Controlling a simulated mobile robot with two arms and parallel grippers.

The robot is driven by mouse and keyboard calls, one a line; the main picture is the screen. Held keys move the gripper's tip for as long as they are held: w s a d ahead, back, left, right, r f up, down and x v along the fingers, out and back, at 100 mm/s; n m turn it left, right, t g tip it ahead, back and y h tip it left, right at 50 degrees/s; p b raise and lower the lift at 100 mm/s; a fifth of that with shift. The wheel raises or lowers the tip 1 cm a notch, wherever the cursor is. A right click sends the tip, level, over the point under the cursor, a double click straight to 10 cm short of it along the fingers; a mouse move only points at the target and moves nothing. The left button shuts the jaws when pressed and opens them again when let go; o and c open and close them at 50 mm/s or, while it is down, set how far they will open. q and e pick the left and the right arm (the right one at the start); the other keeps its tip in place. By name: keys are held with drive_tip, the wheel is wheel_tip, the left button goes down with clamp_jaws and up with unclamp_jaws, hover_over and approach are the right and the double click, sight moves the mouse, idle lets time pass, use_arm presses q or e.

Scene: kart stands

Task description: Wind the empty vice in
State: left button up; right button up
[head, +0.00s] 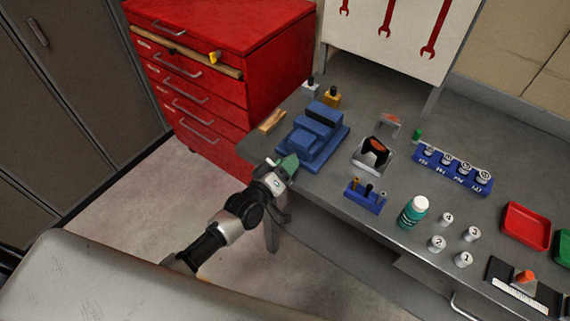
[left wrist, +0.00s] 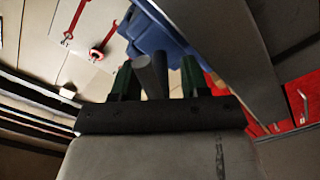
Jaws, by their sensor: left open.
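The blue vice (head: 310,138) stands on the grey bench near its front left edge. No workpiece shows between its jaws, though their gap is hard to make out. My left gripper (head: 288,165) is at the vice's front end by the bench edge, its green fingers close to the vice. In the left wrist view the fingers (left wrist: 157,80) are apart. A grey bar (left wrist: 148,78), seemingly the vice's handle or screw, lies between them. I cannot tell whether they touch it. The vice's blue body (left wrist: 152,32) shows beyond. My right gripper is in neither view.
A wood block (head: 271,122) and small bottles (head: 331,97) stand beside and behind the vice. To its right are a black-and-orange part on a plate (head: 374,152), a blue tool holder (head: 366,196) and a green bottle (head: 413,212). A red cabinet (head: 270,75) stands left of the bench.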

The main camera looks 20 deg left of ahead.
use_arm(q)
drive_tip(key=b+v, duration=0.1)
drive_tip(key=v, duration=0.9)
drive_tip(key=shift+s+b, duration=0.4)
drive_tip(key=shift+a, duration=0.15)
drive_tip(key=s+a+f+m+g+y, duration=0.2)
drive_tip(key=s+f+g, duration=0.15)
drive_tip(key=f, duration=0.95)
drive_tip(key=s+a+f+m+g+y, duration=0.25)
drive_tip(key=s+f, duration=0.25)
drive_tip(key=f, duration=0.7)
drive_tip(key=s+f+m+g+y, duration=0.1)
drive_tip(key=s+f+g, duration=0.4)
drive_tip(key=s, duration=0.8)
drive_tip(key=s+a+f+m+g, duration=0.1)
drive_tip(key=s+f+m+g, duration=0.2)
drive_tip(key=s+f, duration=0.8)
drive_tip(key=shift+s+a+f+g+y, duration=0.25)
drive_tip(key=shift+s+f+g+y, duration=0.15)
drive_tip(key=shift+s+g, duration=0.7)
drive_tip(key=shift+s, duration=0.1)
